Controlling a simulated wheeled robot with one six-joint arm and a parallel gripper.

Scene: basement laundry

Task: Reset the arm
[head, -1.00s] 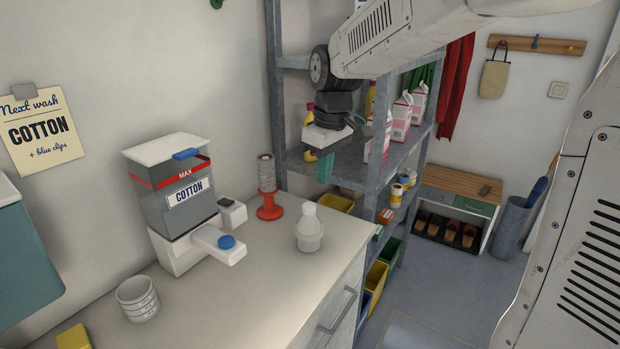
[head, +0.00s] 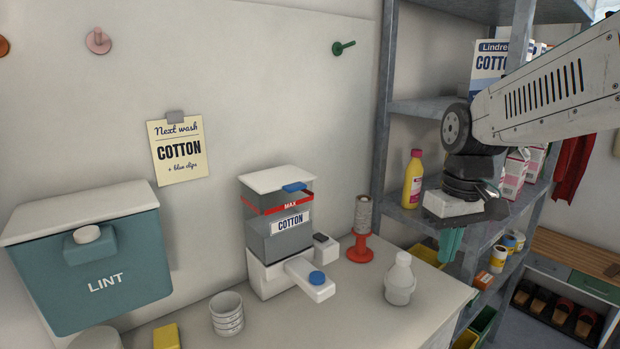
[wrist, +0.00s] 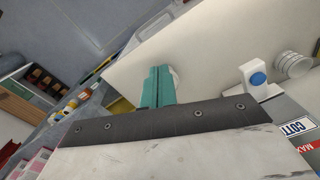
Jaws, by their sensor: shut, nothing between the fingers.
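My gripper (head: 450,246) hangs at the right of the head view, in front of the grey shelf unit and right of the counter. Its two teal fingers point down and lie together, with nothing between them. In the wrist view the closed fingers (wrist: 157,87) show against the pale counter top. They partly hide a white round thing behind them, likely the bottle. My arm reaches in from the right edge of the head view.
The counter (head: 370,320) holds a COTTON dispenser (head: 280,235), a red spool stand (head: 361,250), a white bottle (head: 400,280) and a stack of white cups (head: 227,314). A teal LINT bin (head: 95,265) is on the wall. The shelf unit (head: 425,107) stands close behind my gripper.

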